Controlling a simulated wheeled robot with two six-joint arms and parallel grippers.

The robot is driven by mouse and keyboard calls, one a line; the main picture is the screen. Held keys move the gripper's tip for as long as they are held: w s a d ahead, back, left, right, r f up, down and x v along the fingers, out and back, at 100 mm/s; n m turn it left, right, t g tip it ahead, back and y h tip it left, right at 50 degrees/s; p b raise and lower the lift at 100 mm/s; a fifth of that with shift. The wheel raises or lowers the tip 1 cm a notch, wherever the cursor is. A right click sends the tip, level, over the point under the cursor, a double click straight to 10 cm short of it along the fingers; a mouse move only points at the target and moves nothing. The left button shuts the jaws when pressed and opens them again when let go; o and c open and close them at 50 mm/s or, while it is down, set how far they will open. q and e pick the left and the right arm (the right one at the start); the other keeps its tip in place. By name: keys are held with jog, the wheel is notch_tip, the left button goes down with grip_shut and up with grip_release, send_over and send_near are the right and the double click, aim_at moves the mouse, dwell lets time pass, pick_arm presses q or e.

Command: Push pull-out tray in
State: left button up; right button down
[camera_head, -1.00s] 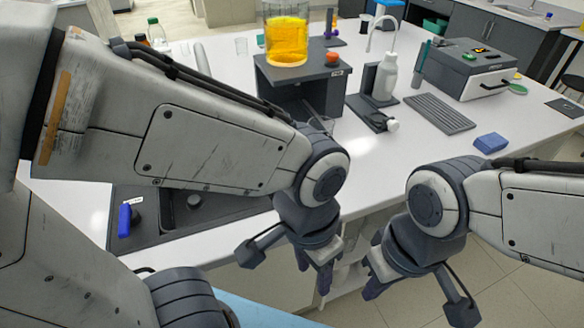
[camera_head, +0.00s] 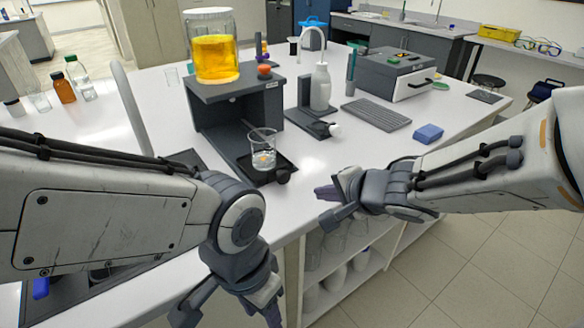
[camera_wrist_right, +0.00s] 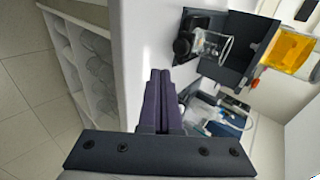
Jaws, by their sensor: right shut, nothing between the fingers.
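The pull-out tray (camera_head: 248,172) is a dark slab sticking out from under the grey stand (camera_head: 212,122), with a round black knob (camera_head: 283,176) on its front. A glass beaker (camera_head: 262,152) with a little liquid stands on the tray. My right gripper (camera_head: 322,191) is shut and empty, to the right of the knob and apart from it, near the bench edge. In the right wrist view its fingers (camera_wrist_right: 160,85) point towards the knob (camera_wrist_right: 182,47) and beaker (camera_wrist_right: 212,47). My left gripper (camera_head: 266,303) is low at the front, its fingertips partly cut off.
A large jar of orange liquid (camera_head: 215,50) stands on top of the stand. The white bench between the knob and the blue block is clear.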

jog(key=shift+m, duration=0.4)
jog(key=p+x, duration=0.5)
jog(key=p, duration=0.2)
jog(key=shift+a, duration=0.2)
jog(key=shift+y, duration=0.3)
jog(key=x, duration=0.4)
jog(key=shift+f, duration=0.25)
jog(key=shift+w+a+p, duration=0.25)
jog(key=shift+w+a, duration=0.1)
jog(key=shift+w, duration=0.25)
jog(key=shift+w+a+p, duration=0.2)
jog(key=shift+w+a, duration=0.2)
jog(key=shift+w, duration=0.2)
jog(key=shift+w+a, duration=0.25)
jog(key=shift+w, duration=0.05)
jog(key=shift+w+a, duration=0.25)
jog(key=shift+w, duration=0.25)
jog(key=shift+r, duration=0.1)
